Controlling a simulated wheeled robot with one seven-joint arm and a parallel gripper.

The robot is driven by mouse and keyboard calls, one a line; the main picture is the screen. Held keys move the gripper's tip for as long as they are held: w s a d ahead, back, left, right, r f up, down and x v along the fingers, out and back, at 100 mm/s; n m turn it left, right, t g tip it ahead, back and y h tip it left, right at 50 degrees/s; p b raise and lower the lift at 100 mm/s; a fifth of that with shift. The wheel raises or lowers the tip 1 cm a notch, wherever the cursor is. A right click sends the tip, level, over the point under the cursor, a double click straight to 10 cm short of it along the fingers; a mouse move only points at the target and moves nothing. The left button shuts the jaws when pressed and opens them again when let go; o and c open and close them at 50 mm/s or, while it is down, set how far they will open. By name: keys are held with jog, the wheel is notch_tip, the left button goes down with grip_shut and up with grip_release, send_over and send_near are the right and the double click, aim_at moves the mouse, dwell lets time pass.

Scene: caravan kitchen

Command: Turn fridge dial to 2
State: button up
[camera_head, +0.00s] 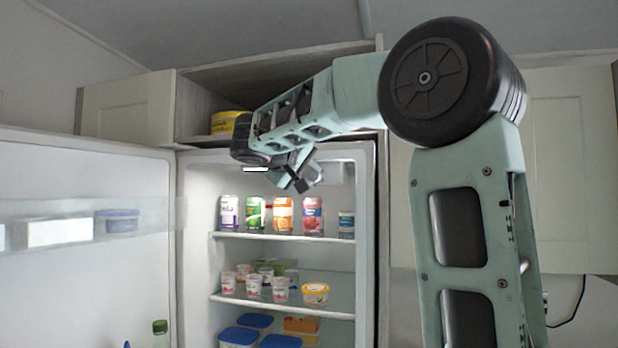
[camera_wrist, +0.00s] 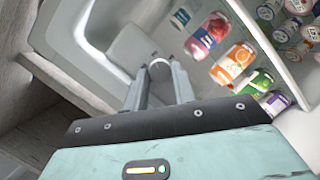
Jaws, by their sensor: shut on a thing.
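The fridge (camera_head: 365,230) stands open, its door swung to the left. In the wrist view, the small round dial (camera_wrist: 160,63) shows as a pale rim on a grey housing (camera_wrist: 140,47) near the fridge ceiling. My gripper (camera_wrist: 159,73) is shut on the dial, one finger on each side. In the head view, my gripper (camera_head: 312,178) reaches into the top right of the fridge. The dial is hidden there behind my gripper, and I cannot read its number in either view.
Several cans (camera_head: 283,215) stand on the top shelf (camera_head: 290,237) just below my gripper. Yoghurt cups (camera_head: 281,289) and blue-lidded tubs stand lower. The open fridge door (camera_head: 80,180) is at the left. A yellow tub (camera_head: 222,122) sits in the open cupboard above.

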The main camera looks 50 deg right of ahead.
jog(key=n+b, duration=0.2)
jog(key=f+n+h+b, duration=0.1)
jog(key=n+b, duration=0.1)
jog(key=shift+w+a+g+h, duration=0.1)
jog(key=shift+w+g+h, duration=0.05)
jog(key=shift+g+h, duration=0.2)
jog(key=n+h+b, duration=0.1)
jog(key=n+b, duration=0.3)
jog(key=n, duration=0.1)
jog(key=shift+g+h, duration=0.35)
jog(key=shift+n, duration=0.3)
jog(key=o, duration=0.7)
jog(key=s+a+b, duration=0.1)
jog(key=a+b, duration=0.4)
jog(key=a, duration=1.2)
jog(key=shift+a+f+b, duration=0.2)
jog(key=shift+f+b, duration=0.1)
jog(key=shift+b, duration=0.05)
jog(key=shift+s, duration=0.1)
